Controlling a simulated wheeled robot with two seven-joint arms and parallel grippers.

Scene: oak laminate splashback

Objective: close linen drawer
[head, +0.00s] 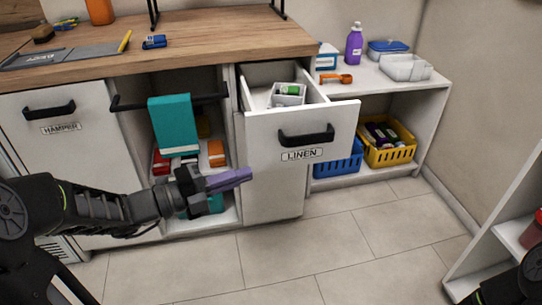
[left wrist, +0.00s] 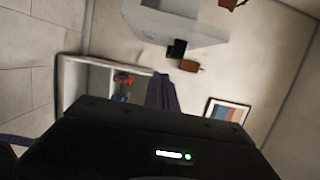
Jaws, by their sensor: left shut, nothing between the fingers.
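The linen drawer (head: 260,128) is pulled out from the white cabinet under the wooden worktop. Its white front has a black bar handle (head: 305,136) and a LINEN label (head: 302,154). A small light box (head: 287,94) with a green item lies inside. My left gripper (head: 246,175) is shut and empty, its purple fingers pointing right, in front of the cabinet and left of and below the drawer handle in the picture. The purple fingers also show in the left wrist view (left wrist: 164,92); the drawer is not clearly seen there. My right gripper is not in view.
The HAMPER front (head: 70,108) is further left. Right of the drawer, a low shelf holds a blue basket (head: 340,163) and a yellow basket (head: 390,154). The tiled floor ahead is clear.

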